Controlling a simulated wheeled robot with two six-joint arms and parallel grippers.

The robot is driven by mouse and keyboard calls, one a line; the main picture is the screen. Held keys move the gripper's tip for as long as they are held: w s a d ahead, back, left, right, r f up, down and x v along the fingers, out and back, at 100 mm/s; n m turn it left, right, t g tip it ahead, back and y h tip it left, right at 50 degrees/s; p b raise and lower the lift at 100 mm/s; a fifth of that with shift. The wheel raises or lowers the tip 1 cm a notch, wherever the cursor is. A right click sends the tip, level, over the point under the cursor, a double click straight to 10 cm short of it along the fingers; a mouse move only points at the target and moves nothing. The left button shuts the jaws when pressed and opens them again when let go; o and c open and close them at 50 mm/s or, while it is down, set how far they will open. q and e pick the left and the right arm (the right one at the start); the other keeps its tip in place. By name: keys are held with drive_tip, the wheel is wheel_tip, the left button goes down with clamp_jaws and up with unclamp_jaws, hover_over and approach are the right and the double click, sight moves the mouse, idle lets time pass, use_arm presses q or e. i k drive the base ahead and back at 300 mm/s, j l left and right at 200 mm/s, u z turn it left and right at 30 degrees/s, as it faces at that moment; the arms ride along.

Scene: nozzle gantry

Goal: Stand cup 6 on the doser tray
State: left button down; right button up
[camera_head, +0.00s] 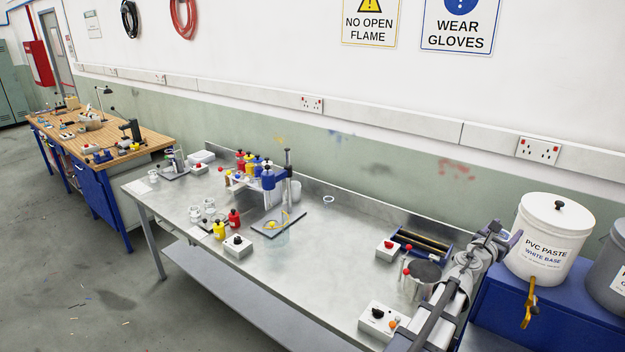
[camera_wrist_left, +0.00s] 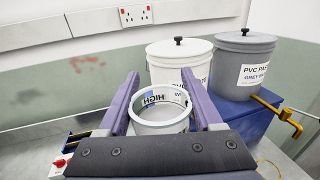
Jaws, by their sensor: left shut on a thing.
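My left gripper (camera_wrist_left: 165,105) is shut on a pale, see-through cup (camera_wrist_left: 160,127), with its purple fingers on either side of the rim. The cup looks upright and its open top faces the camera; no number on it can be read. In the head view my left gripper (camera_head: 500,240) is at the right, near the white paste bucket, and the cup is hidden or too small to make out there. My right gripper is not seen.
The PVC paste bucket (camera_head: 551,240) stands on a blue cabinet at the right. A dark-topped metal pot (camera_head: 425,272), a roller unit (camera_head: 420,243) and a knob box (camera_head: 383,320) are near my arm. Bottles (camera_head: 219,231) stand left of the plate.

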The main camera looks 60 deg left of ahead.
sight(207, 223)
drive_tip(key=k+j, duration=0.2)
drive_tip(key=j, duration=0.35)
drive_tip(key=k+j+u, duration=0.15)
drive_tip(key=j, duration=0.4)
drive_tip(key=k+j, duration=0.15)
drive_tip(key=j, duration=0.45)
drive_tip(key=k+j+u, duration=0.1)
drive_tip(key=j, duration=0.45)
drive_tip(key=k+j, duration=0.2)
drive_tip(key=j, duration=0.4)
drive_tip(key=k+j+u, duration=0.15)
drive_tip(key=j, duration=0.45)
drive_tip(key=k+j, duration=0.1)
drive_tip(key=j, duration=0.5)
drive_tip(key=k+j+u, duration=0.1)
drive_tip(key=j, duration=0.5)
